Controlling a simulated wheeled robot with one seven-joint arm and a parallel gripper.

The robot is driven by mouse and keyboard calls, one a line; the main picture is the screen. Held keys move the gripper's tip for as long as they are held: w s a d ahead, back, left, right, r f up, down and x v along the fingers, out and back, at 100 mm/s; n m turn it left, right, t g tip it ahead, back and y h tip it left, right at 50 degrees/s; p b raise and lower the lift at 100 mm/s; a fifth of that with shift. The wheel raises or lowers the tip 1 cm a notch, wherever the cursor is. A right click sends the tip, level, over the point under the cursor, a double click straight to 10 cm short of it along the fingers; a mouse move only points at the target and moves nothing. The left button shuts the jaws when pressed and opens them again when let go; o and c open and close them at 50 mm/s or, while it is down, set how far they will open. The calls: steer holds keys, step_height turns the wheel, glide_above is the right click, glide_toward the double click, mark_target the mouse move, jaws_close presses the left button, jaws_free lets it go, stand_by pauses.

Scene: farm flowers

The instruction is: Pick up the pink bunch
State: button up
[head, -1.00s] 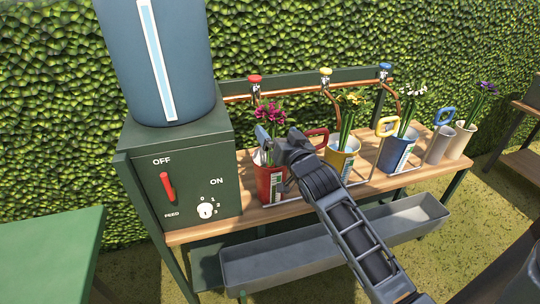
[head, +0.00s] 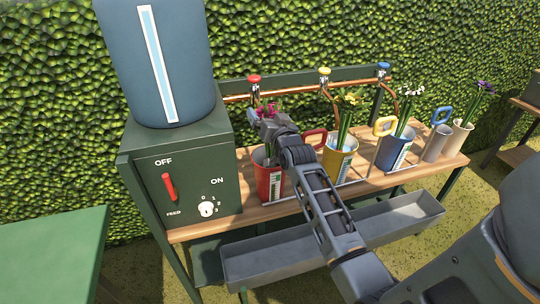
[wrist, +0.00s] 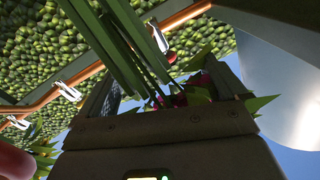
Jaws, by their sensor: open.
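The pink bunch (head: 268,109) stands in the red bucket (head: 269,183) at the left of the bench. Its flowers are mostly hidden behind my gripper (head: 264,120) in the head view. My gripper is open and at the height of the flowers, above the bucket rim. In the wrist view, pink petals (wrist: 172,100) and thick green stems (wrist: 122,50) show between the two spread fingers of my gripper (wrist: 165,88). I cannot tell whether the fingers touch the stems.
A yellow bucket (head: 338,163) and a blue bucket (head: 390,156) with flowers stand to the right, pale pots beyond. A green feed box (head: 190,150) with a tank (head: 185,80) is close on the left. Taps (head: 254,84) and a copper pipe run behind. A grey trough (head: 290,254) lies in front.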

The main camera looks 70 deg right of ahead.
steer(key=c, duration=1.6)
steer(key=shift+c, duration=0.2)
step_height(320, 180, up, 28)
